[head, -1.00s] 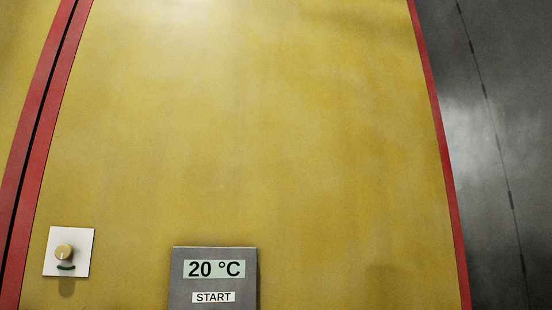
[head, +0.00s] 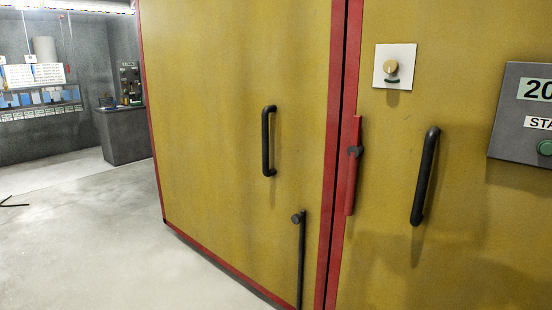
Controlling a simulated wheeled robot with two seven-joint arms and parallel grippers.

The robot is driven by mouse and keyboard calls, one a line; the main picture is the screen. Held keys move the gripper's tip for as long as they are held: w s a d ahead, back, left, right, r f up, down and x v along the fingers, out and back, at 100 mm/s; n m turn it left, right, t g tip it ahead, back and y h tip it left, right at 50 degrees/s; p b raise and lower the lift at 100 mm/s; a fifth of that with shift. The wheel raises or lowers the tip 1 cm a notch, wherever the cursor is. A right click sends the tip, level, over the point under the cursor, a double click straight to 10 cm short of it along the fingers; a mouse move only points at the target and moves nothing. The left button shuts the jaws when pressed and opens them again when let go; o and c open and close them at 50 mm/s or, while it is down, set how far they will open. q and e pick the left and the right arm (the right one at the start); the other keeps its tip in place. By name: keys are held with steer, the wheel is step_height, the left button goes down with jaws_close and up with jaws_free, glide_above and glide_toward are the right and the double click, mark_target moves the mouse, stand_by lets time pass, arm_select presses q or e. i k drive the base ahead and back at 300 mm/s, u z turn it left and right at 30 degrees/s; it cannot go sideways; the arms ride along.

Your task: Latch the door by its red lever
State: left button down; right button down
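The red lever (head: 352,182) hangs near vertical in the head view, just right of the dark seam between two yellow panels. A dark pivot knob (head: 354,151) sits on its upper part. The yellow door panel (head: 220,90) with red edging is left of the seam and carries a black vertical handle (head: 268,140). The door looks shut, with only a narrow dark line at the seam. I cannot tell whether the lever engages anything. Neither of my grippers is in view.
A second black handle (head: 425,177) is right of the lever. A black rod (head: 301,260) runs down the door's lower part. A white dial plate (head: 394,66) and a grey control box (head: 522,115) are at upper right. Open concrete floor (head: 80,240) lies left.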

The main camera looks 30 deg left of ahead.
mark_target(356, 150)
steer(key=u, duration=0.5)
steer(key=k, duration=0.7)
steer(key=u, duration=0.3)
steer(key=i, duration=0.5)
steer(key=u, duration=0.7)
steer(key=i, duration=1.9)
steer(key=z, duration=0.8)
